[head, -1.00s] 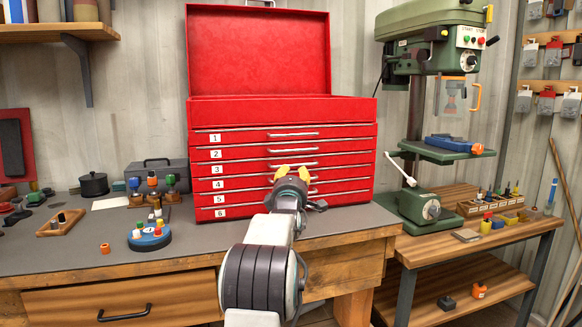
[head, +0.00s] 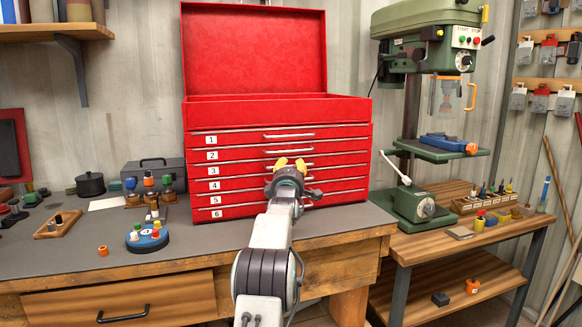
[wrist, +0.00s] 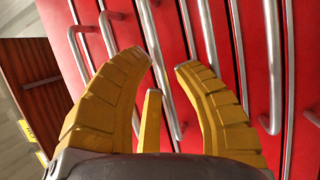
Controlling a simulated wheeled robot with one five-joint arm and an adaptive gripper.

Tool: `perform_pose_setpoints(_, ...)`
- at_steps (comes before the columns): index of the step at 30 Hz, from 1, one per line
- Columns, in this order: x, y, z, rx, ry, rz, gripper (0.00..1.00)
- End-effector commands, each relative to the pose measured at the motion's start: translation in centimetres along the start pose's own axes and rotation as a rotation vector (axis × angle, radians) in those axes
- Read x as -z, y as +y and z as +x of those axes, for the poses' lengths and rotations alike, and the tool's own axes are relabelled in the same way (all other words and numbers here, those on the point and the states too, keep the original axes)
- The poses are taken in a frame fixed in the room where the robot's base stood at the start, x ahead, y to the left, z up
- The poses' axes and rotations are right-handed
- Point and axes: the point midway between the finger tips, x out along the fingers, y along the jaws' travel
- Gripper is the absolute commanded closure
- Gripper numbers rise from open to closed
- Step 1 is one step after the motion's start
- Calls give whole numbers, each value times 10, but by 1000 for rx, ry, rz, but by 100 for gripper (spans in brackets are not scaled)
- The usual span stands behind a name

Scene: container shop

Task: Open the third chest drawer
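The red tool chest (head: 277,110) stands on the workbench with its lid up. Its drawers carry number labels 1 to 6 and all look shut. The third drawer (head: 240,171) is a red front with a metal handle, mostly hidden behind my gripper. My gripper (head: 291,163) is in front of the chest at about the third drawer's height. Its yellow fingers are apart. In the wrist view my gripper (wrist: 167,62) is open, with a metal handle (wrist: 158,70) showing between and beyond the fingertips. I cannot tell whether they touch it.
A blue round holder (head: 147,238), an orange ring (head: 103,251) and a grey box (head: 153,171) are on the bench left of the chest. A green drill press (head: 411,207) stands to the right. The bench's wooden drawer (head: 180,290) is below, shut.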

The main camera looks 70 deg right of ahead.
Motion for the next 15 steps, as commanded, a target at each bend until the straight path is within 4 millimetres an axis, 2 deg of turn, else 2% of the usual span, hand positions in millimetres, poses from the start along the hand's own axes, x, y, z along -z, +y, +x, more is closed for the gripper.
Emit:
perform_pose_setpoints(6,0,0,0,0,0,0,73)
perform_pose_setpoints(7,0,0,0,0,0,0,69)
perform_pose_setpoints(15,0,0,0,0,0,0,93)
